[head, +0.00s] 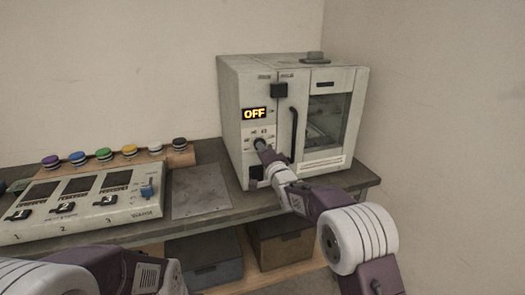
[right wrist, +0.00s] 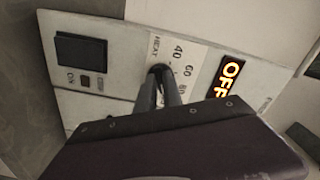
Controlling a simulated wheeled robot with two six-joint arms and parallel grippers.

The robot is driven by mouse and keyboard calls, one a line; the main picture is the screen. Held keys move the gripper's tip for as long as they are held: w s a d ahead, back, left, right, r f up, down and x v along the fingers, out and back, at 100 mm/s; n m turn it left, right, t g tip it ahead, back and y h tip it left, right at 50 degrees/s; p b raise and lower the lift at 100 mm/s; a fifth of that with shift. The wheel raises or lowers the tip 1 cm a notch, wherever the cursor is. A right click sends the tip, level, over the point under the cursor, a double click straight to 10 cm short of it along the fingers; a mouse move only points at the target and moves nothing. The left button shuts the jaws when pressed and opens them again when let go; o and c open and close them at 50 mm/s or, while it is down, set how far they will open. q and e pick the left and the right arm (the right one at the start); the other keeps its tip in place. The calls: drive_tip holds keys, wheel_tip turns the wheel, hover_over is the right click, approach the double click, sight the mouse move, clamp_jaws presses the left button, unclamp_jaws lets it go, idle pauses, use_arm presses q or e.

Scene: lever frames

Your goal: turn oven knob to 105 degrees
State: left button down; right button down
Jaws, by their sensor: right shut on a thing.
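The oven (head: 330,75) is a pale box at the back right of the bench. Its display (head: 254,113) reads OFF in orange. The small dark oven knob (head: 259,143) sits below the display on the front panel. My right gripper (head: 265,154) is at the knob, its fingers shut on it. In the right wrist view the fingers reach the knob (right wrist: 157,70), beside a printed scale with HEAT, 40, 60 and a partly hidden mark. The fingers hide much of the knob, so its exact angle cannot be told. Only links of my left arm show at the lower left.
The oven door has a dark handle (head: 293,134) just right of the knob. A control box (head: 85,207) with several switches stands on the left, coloured buttons behind it. A flat metal plate (head: 200,192) lies between box and oven. Bins (head: 205,258) stand below the bench.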

drive_tip(key=shift+f+m, duration=0.1)
drive_tip(key=shift+m, duration=0.2)
idle(0.4)
drive_tip(key=c, duration=1.5)
unclamp_jaws()
drive_tip(key=v, duration=0.9)
drive_tip(key=shift+b, duration=0.3)
